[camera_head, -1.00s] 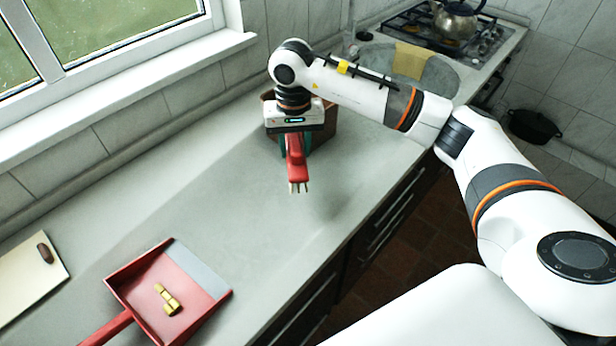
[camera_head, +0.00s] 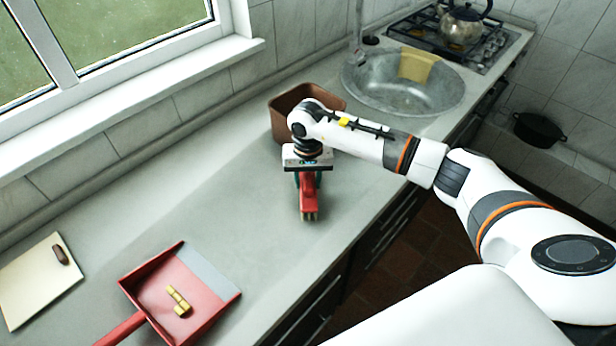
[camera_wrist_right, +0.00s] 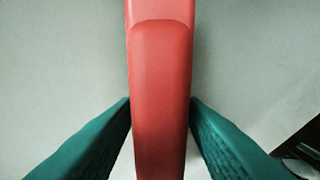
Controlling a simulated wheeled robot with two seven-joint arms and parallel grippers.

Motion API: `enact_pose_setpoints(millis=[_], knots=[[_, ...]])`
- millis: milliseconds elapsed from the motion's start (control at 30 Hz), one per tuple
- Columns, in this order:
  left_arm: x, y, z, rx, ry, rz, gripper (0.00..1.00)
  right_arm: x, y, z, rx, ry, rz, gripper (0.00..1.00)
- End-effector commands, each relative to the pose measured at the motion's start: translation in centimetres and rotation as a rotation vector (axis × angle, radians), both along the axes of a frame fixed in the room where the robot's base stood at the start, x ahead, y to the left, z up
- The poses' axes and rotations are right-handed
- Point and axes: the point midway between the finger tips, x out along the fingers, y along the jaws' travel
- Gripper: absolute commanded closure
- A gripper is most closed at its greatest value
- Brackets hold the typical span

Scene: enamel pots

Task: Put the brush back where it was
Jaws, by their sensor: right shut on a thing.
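A red brush (camera_head: 309,196) with pale bristles is held over the grey counter in the head view. My right gripper (camera_head: 308,180) is shut on it, and its bristle end points toward the front of the counter. In the right wrist view the brush's red body (camera_wrist_right: 160,95) runs between the two green fingers, which press on its sides. Whether the bristles touch the counter is hard to tell. A red dustpan (camera_head: 150,280) holding a small yellow piece (camera_head: 178,300) lies to the left. My left gripper is not in view.
A brown bin (camera_head: 290,105) stands just behind my right gripper. A metal sink (camera_head: 410,95) with a yellow cloth (camera_head: 418,66) is farther back. A cutting board (camera_head: 35,285) lies at the far left. The counter between dustpan and brush is clear.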

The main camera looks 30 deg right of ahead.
Motion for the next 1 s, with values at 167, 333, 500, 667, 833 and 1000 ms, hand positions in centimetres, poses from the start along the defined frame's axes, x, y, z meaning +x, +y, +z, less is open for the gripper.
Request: enact_pose_setpoints(millis=[167, 333, 500, 667, 833, 1000], knots=[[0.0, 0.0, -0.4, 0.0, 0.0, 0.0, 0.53, 0.0, 0.0, -0.2, 0.0, -0.001, 0.0, 0.85], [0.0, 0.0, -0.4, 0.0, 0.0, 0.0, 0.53, 0.0, 0.0, -0.2, 0.0, -0.001, 0.0, 0.48], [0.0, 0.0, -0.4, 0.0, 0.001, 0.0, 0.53, 0.0, 0.0, -0.2, 0.0, 0.0, 0.0, 0.41], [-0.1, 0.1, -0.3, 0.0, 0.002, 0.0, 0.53, 0.0, 0.0, -0.2, 0.0, 0.0, 0.0, 0.41], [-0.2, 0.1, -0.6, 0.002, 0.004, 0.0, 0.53, 0.1, 0.0, 0.9, 0.001, -0.005, 0.001, 0.41], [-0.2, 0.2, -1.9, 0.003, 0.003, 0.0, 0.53, 0.1, -0.1, 4.3, -0.001, -0.007, 0.001, 0.41]])
